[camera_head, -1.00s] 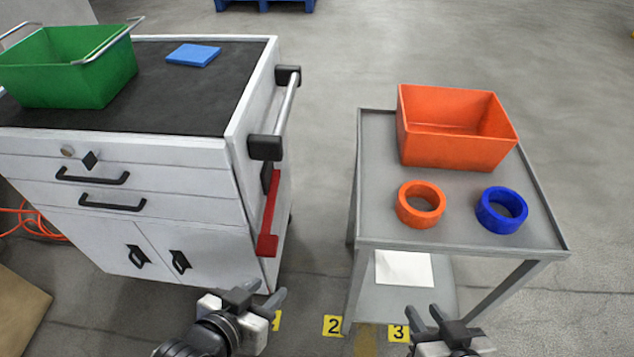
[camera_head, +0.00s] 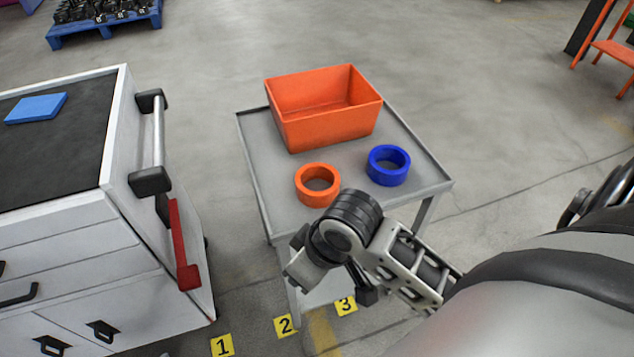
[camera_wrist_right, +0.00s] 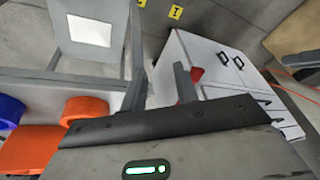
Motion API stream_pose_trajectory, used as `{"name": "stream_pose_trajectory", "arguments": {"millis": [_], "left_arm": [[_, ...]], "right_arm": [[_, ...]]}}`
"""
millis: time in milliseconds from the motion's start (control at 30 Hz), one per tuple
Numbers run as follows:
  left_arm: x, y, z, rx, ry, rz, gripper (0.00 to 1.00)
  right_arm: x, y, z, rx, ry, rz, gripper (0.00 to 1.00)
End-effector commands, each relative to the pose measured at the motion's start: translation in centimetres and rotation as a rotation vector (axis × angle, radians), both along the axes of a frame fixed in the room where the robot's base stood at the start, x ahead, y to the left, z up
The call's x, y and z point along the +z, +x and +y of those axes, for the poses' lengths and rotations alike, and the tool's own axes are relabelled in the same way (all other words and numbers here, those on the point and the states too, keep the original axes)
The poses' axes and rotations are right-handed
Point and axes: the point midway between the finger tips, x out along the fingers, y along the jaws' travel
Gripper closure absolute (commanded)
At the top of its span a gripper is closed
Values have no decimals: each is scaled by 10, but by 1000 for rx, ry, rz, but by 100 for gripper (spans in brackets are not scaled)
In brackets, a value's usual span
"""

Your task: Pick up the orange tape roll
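The orange tape roll (camera_head: 317,185) lies flat on the grey cart's top (camera_head: 262,165), near its front edge. It also shows at the left of the right wrist view (camera_wrist_right: 86,108). My right gripper (camera_head: 298,262) is by the cart's front edge, on the near side of the roll and apart from it. Its fingers are mostly hidden in the head view. In the right wrist view (camera_wrist_right: 160,75) they stand apart, with nothing between them. My left gripper is in neither view.
A blue tape roll (camera_head: 388,166) lies right of the orange one. An orange bin (camera_head: 325,130) stands behind both.

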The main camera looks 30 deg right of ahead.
Motion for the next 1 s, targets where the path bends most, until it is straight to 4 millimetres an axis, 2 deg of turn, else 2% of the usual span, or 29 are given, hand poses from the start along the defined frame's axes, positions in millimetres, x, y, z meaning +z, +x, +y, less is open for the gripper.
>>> {"name": "stream_pose_trajectory", "arguments": {"millis": [33, 100, 200, 267, 400, 500, 600, 700, 833, 1000], "left_arm": [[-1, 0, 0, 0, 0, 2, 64], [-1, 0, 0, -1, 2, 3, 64], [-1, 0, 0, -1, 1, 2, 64], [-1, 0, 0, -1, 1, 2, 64], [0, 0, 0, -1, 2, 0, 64], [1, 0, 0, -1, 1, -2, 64], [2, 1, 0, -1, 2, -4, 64], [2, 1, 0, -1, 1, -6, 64], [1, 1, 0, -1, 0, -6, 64], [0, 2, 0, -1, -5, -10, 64]], "right_arm": [[4, 16, 2, 35, -9, 8, 70], [8, 34, 4, 79, -17, 35, 70], [17, 65, -2, 123, -49, 81, 70], [27, 85, -12, 129, -79, 115, 70], [60, 125, -49, 86, -146, 195, 70], [85, 144, -74, 30, -172, 239, 70], [105, 155, -93, -20, -183, 269, 70], [116, 160, -104, -51, -184, 286, 70], [108, 161, -107, -61, -183, 298, 70], [72, 161, -107, -59, -183, 297, 70]]}}
